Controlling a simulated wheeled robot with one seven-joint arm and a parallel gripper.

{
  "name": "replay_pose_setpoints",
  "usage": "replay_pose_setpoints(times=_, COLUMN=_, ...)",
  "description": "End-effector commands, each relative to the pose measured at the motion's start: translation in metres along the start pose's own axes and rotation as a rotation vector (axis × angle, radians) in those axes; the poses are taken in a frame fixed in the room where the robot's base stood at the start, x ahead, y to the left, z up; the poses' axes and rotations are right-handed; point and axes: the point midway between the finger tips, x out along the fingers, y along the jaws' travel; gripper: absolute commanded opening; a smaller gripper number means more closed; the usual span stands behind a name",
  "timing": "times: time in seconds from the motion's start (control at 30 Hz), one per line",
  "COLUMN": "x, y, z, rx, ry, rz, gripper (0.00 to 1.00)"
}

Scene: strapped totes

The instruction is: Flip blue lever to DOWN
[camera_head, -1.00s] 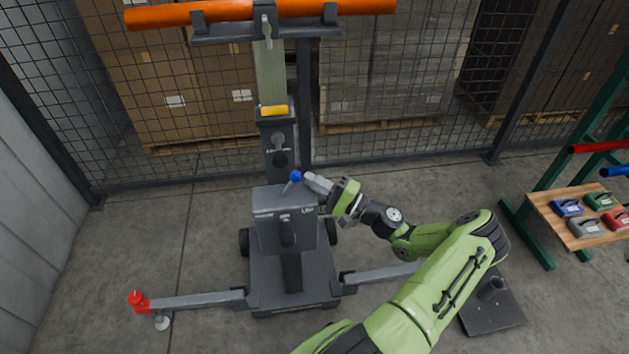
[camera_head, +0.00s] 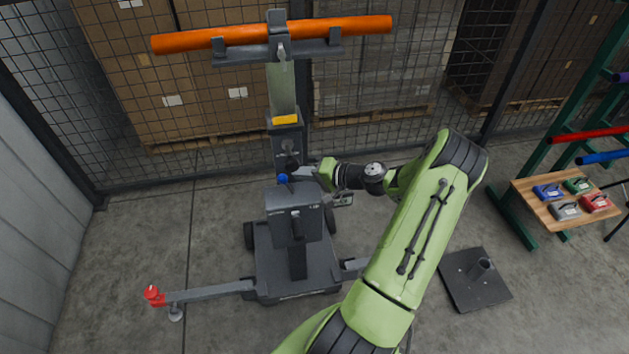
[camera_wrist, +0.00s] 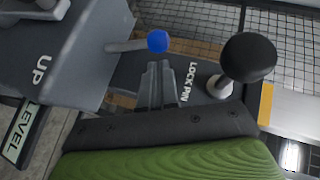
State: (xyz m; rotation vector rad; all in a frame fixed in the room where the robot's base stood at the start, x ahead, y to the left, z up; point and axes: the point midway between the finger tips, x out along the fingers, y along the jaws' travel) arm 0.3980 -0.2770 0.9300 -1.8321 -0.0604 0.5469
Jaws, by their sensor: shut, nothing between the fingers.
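The blue lever is a short grey stem with a round blue knob (camera_head: 283,179) on the grey box (camera_head: 294,198) of the lift stand. In the wrist view the blue knob (camera_wrist: 157,41) sticks out from the box side, near the word "UP". My gripper (camera_head: 294,172) is beside and just behind the knob in the head view. In the wrist view its shut, empty fingers (camera_wrist: 156,68) lie just below the knob; I cannot tell whether they touch it. The lever's base is partly hidden.
A black lock pin knob (camera_wrist: 248,58) is close to the right of my fingers. An orange bar (camera_head: 275,33) lies across the stand's top. A red-tipped leg (camera_head: 154,295) reaches left. A wooden shelf (camera_head: 540,205) with coloured cases stands right. Mesh fencing is behind.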

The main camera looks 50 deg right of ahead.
Motion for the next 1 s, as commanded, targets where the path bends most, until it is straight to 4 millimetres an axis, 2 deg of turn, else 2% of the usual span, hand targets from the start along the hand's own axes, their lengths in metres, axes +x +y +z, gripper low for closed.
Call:
replay_pose_setpoints(times=0.13, x=0.0039, y=-0.0054, z=0.0022, rx=-0.052, ry=-0.003, rz=0.073, gripper=0.0)
replay_pose_setpoints(times=1.0, x=0.009, y=-0.009, z=0.0056, rx=-0.044, ry=-0.001, rz=0.065, gripper=0.0)
